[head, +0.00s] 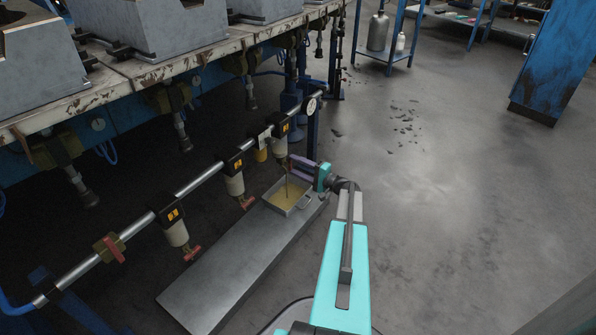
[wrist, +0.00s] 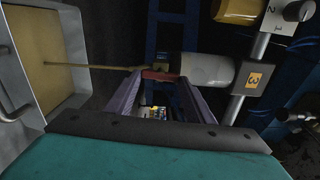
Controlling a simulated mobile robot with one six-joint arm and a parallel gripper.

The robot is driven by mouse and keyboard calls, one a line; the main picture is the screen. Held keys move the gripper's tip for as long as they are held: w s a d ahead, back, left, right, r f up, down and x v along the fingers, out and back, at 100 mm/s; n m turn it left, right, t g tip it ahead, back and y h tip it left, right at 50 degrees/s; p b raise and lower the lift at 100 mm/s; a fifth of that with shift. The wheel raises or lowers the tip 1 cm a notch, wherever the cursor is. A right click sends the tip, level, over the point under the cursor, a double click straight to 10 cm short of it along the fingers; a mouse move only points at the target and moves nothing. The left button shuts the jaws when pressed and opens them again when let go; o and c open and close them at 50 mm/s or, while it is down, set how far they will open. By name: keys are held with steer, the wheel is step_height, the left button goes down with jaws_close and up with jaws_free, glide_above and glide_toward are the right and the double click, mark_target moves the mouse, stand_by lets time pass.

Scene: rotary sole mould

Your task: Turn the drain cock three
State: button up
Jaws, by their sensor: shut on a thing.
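Drain cock three (wrist: 158,75) is a small red handle under a pale filter bowl (wrist: 207,69), beside a yellow label with a 3 (wrist: 254,80). My gripper (wrist: 160,82) has its purple fingers on either side of the red handle and is shut on it. In the head view my gripper (head: 291,160) reaches in from the right under the last pale bowl (head: 281,144), and its fingers hide most of the cock. A thin brownish stream (wrist: 100,67) runs from the cock into a grey tray (head: 306,207) with yellow-brown liquid in it (head: 285,196).
The tray stands on a long metal plate (head: 230,265). Two more pale bowls with red cocks (head: 246,203) (head: 193,253) hang from the pipe (head: 195,183) at left, and a red-handled valve (head: 115,248) sits further along. Open floor (head: 450,200) lies right.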

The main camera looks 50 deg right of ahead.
steer(key=shift+w+a+n, duration=0.1)
steer(key=shift+a+n, duration=0.15)
steer(key=shift+n, duration=0.35)
steer(key=o, duration=1.1)
steer(key=shift+c, duration=0.2)
steer(key=shift+d, duration=0.1)
steer(key=shift+s, duration=0.2)
steer(key=s+d+p, duration=0.2)
steer(key=s+p, duration=0.2)
steer(key=s, duration=0.9)
steer(key=shift+s, duration=0.2)
steer(key=shift+d, duration=0.1)
